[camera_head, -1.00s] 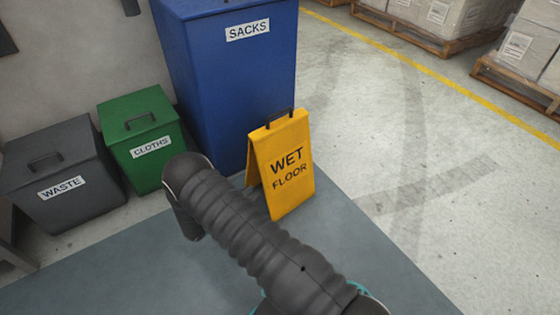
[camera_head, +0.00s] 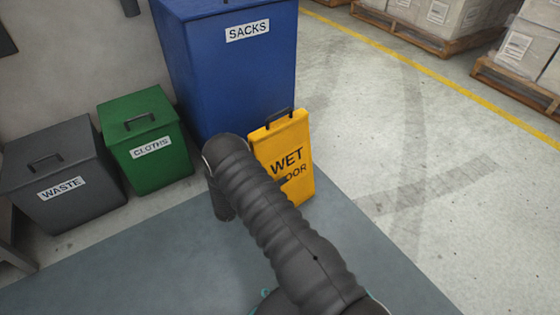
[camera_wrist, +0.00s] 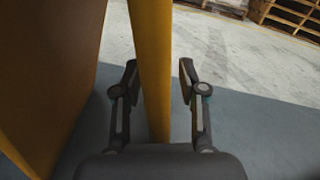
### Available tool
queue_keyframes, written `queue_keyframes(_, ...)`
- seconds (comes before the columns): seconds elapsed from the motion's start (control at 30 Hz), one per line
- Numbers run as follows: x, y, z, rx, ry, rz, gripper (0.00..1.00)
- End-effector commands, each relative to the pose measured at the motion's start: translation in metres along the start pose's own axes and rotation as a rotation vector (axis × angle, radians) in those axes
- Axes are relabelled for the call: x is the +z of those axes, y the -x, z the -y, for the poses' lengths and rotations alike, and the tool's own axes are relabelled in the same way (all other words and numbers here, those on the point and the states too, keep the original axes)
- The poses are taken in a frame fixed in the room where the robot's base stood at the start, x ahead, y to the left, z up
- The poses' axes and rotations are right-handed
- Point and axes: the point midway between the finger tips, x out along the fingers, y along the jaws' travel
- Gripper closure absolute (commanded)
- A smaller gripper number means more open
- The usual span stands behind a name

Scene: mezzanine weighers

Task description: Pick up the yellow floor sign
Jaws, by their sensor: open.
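The yellow floor sign (camera_head: 290,140), a folding board marked WET FLOOR with a dark handle on top, stands upright on the floor. My arm covers its lower left part in the head view. In the wrist view, one panel of the sign (camera_wrist: 152,45) shows edge-on, and another darker face fills the left side. My gripper (camera_wrist: 158,75) is open, with one finger on each side of the edge-on panel. The left finger looks close to it; a small gap shows at the right finger. In the head view my gripper is mostly hidden behind my arm.
A blue SACKS bin (camera_head: 225,75) stands close behind the sign. A green CLOTHS bin (camera_head: 165,170) and a grey WASTE bin (camera_head: 85,205) stand to the left. Pale floor (camera_head: 375,130) is clear on the right, up to a yellow line and loaded pallets (camera_head: 435,40).

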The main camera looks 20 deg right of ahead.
Motion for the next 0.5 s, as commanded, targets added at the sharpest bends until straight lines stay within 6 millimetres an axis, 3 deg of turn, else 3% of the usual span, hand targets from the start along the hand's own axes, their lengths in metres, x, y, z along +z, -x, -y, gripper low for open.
queue_keyframes(0.27,0.0002,-0.0054,-0.0001,0.001,0.0,0.0,0.58)
queue_keyframes(0.43,0.0002,-0.0054,0.0,0.001,0.0,0.0,1.0)
queue_keyframes(0.5,0.0002,-0.0054,0.0,0.001,0.0,0.0,1.0)
